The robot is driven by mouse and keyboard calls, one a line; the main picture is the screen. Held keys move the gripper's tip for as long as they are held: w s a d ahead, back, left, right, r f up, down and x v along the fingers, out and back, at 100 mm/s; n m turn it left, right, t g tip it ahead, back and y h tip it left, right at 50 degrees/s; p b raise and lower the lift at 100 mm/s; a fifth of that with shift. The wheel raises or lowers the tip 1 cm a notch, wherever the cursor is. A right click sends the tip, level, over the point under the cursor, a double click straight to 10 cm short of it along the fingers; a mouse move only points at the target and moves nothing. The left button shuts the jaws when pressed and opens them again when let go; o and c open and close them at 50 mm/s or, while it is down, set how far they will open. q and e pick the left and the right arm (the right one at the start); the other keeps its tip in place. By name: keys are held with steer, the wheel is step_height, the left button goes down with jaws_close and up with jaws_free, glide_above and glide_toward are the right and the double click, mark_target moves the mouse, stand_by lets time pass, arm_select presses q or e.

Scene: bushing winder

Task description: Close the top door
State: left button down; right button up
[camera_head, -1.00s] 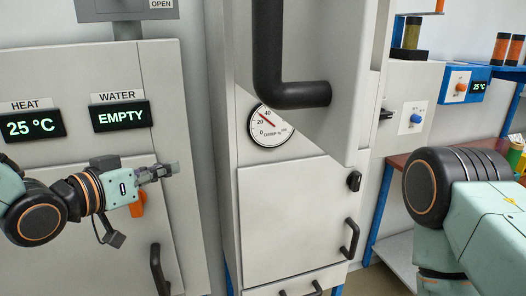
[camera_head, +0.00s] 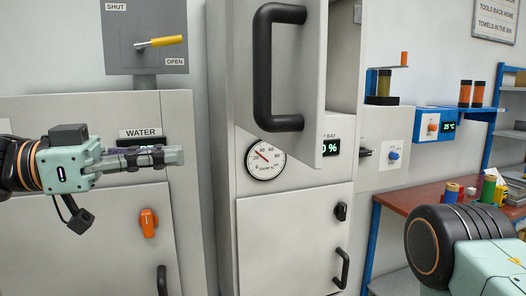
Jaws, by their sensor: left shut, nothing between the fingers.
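The top door (camera_head: 314,75) of the tall grey cabinet stands open, swung out toward me, with part of the cabinet's interior showing at its right. Its large black handle (camera_head: 264,70) faces me. My left gripper (camera_head: 180,155) is shut and empty. It points right, in front of the left cabinet, left of the top door and apart from its handle. My right gripper is out of view; only a link of my right arm shows at the lower right.
A round gauge (camera_head: 265,159) sits below the top door. The lower door (camera_head: 290,235) is closed. A switch box with a yellow lever (camera_head: 160,42) hangs upper left. A bench (camera_head: 405,197) with spools stands at the right.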

arm_select(q)
steer(key=b, duration=0.2)
glide_toward(293, 146)
steer(key=w, duration=0.2)
steer(key=shift+n, duration=0.3)
steer(key=d, duration=0.2)
steer(key=s+d, duration=0.1)
steer(key=d, duration=0.1)
steer(key=shift+p, duration=0.3)
steer(key=shift+w+d, duration=0.25)
steer(key=shift+w+d+f, duration=0.15)
steer(key=shift+w+d, duration=0.1)
steer(key=shift+w, duration=0.3)
steer(key=shift+s+a, duration=0.1)
steer(key=shift+s, duration=0.45)
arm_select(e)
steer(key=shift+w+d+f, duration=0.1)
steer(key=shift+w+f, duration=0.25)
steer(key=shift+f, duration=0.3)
